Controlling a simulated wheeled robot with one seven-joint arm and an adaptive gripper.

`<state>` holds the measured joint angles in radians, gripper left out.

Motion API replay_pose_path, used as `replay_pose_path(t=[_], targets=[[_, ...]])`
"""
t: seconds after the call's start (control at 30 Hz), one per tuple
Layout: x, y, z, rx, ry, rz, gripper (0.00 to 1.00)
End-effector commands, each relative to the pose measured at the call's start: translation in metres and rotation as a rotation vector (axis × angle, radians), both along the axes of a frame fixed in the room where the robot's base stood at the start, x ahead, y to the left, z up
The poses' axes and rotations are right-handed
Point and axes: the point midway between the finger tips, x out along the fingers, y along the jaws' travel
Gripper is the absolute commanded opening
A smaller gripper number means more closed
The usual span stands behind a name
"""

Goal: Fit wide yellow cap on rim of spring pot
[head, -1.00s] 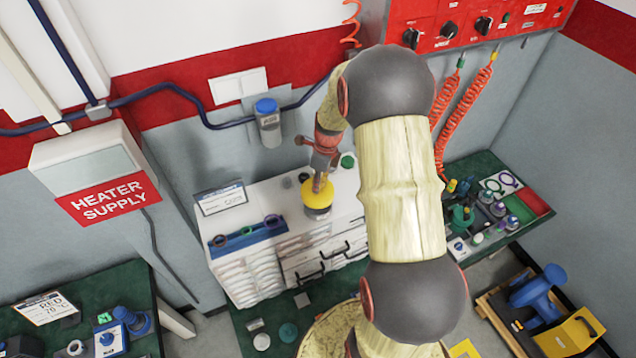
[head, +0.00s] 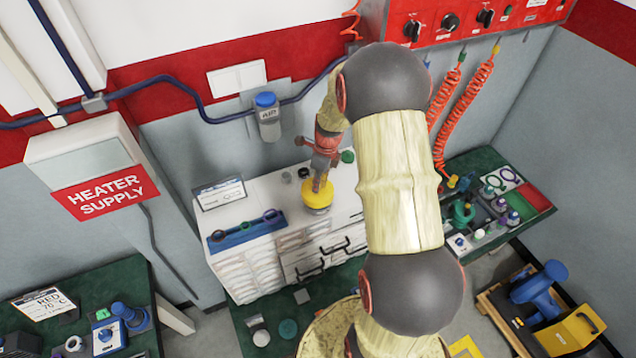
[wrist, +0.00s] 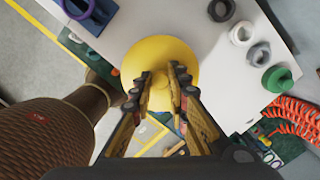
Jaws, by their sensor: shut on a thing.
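The wide yellow cap (head: 317,191) is a round yellow disc over the white cabinet, near its front edge. It also fills the middle of the wrist view (wrist: 163,62). My gripper (head: 321,180) reaches down onto it from above. In the wrist view my gripper's fingers (wrist: 160,84) are shut on the cap's middle. Below the cap in the head view a pale round body shows, probably the spring pot (head: 318,209). The cap hides its rim, so I cannot tell whether the cap is seated or level on it.
The white cabinet (head: 270,190) holds a blue rack (head: 246,231) with rings at left. A green knobbed part (wrist: 277,79), a grey ring (wrist: 258,55) and a white ring (wrist: 242,33) lie right of the cap. A cylinder with a blue lid (head: 267,116) hangs on the wall behind.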

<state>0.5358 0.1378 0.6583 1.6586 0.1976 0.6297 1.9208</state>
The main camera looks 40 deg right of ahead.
Motion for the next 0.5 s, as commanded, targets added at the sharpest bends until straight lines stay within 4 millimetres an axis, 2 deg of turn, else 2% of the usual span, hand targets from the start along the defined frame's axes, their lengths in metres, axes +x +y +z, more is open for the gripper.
replay_pose_path(t=[0.5], targets=[[0.0001, 0.0000, -0.0081, 0.000, 0.000, 0.000, 0.00]])
